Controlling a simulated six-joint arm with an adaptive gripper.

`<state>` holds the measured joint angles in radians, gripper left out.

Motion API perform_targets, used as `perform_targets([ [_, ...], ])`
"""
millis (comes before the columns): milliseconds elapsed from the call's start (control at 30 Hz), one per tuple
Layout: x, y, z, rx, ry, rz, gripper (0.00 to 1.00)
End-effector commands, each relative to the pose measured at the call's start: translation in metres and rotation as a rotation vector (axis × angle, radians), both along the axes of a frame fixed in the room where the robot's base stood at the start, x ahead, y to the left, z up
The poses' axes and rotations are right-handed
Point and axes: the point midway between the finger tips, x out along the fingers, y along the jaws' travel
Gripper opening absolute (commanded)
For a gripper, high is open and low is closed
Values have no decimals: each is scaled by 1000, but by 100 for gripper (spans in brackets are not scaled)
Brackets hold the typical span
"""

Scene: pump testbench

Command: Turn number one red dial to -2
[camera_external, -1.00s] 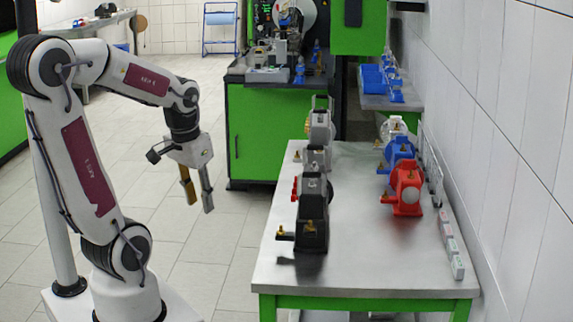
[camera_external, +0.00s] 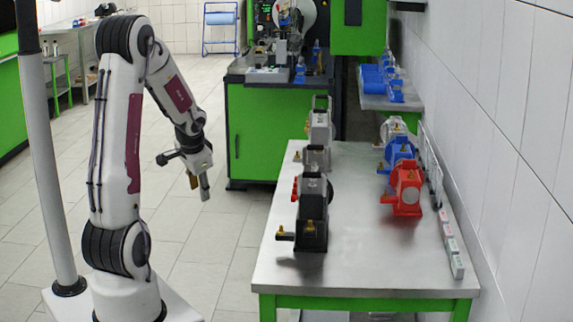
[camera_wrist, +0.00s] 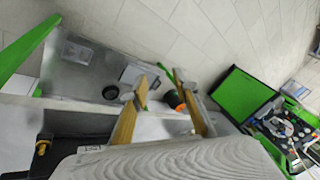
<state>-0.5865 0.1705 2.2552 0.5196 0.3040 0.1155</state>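A small red part (camera_external: 295,189), which may be the red dial, shows on the left side of the row of grey and black pumps on the steel table. Its markings and number are too small to read. My gripper (camera_external: 199,186) hangs in the air left of the table, pointing down, well apart from the red part. In the wrist view my gripper (camera_wrist: 168,114) has its two gold-coloured fingers apart with no object held. A small orange-red thing (camera_wrist: 177,99) shows beyond and between the fingers; I cannot tell what it is.
On the steel table (camera_external: 360,262), a black pump (camera_external: 312,225) stands at the near end of the left row. A red pump (camera_external: 406,188) and a blue pump (camera_external: 399,150) stand at the right. A green cabinet (camera_external: 252,135) is behind. The table's front middle is clear.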

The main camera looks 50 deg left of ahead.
Motion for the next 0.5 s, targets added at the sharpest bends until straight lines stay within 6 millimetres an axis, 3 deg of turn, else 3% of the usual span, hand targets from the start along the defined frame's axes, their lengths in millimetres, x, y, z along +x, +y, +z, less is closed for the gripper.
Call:
perform_targets([
  [200,30,39,-27,53,-38,-126,30],
  [500,74,73,-62,115,-128,-352,30],
])
